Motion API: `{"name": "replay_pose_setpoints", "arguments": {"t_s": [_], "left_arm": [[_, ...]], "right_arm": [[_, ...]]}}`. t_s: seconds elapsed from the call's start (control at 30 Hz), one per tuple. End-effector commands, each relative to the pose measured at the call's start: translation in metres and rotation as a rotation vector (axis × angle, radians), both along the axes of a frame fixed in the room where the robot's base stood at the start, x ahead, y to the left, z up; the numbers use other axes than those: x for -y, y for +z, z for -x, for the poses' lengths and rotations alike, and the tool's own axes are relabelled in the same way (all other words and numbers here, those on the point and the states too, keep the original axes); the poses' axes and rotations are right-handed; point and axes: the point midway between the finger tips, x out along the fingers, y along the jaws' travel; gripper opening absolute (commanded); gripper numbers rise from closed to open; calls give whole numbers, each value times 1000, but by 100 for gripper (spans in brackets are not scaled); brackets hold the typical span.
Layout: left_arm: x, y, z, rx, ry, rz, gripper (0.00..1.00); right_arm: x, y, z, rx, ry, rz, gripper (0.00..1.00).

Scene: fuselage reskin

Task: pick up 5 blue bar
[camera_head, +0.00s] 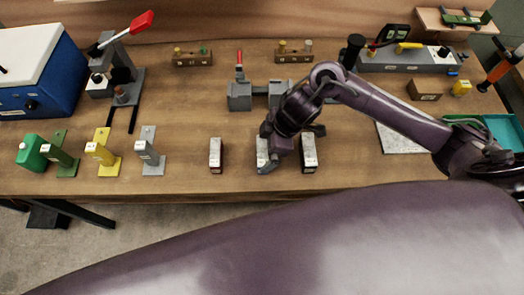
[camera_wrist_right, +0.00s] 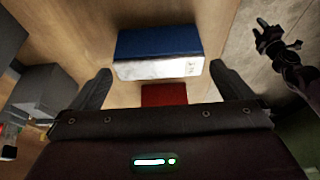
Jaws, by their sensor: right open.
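Three short bars with pale tops stand in a row at the front of the wooden bench: a left bar (camera_head: 216,155), a middle bar (camera_head: 262,152) and a right bar (camera_head: 309,152). The head view does not show their side colours clearly. My right gripper (camera_head: 268,160) is low over the middle bar and partly hides it. In the right wrist view, a blue bar (camera_wrist_right: 160,43) with a silvery top lies ahead of the fingers (camera_wrist_right: 162,82), which are apart with nothing held between them.
Grey vise blocks (camera_head: 240,95) stand behind the bars. A grey stand (camera_head: 150,150), a yellow stand (camera_head: 102,150) and a green stand (camera_head: 62,153) are at the left. A dark jointed piece (camera_wrist_right: 278,42) shows over the floor. Bench between the left bar and grey stand is clear.

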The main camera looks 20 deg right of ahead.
Motion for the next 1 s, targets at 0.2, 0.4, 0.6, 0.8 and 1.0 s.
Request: {"name": "replay_pose_setpoints", "arguments": {"t_s": [0.2,0.4,0.6,0.8,1.0], "left_arm": [[1,8,-11,16,0,2,36],[3,9,-27,40,0,5,36],[3,9,-24,35,1,5,36],[2,8,-18,26,2,3,36],[1,8,-16,23,3,2,36]], "right_arm": [[-9,-27,-1,-1,-1,-2,100],[-10,-32,-2,2,0,1,100],[-10,-32,-2,2,0,0,86],[-10,-32,-2,2,-1,0,59],[-10,-31,-2,2,-1,0,33]]}}
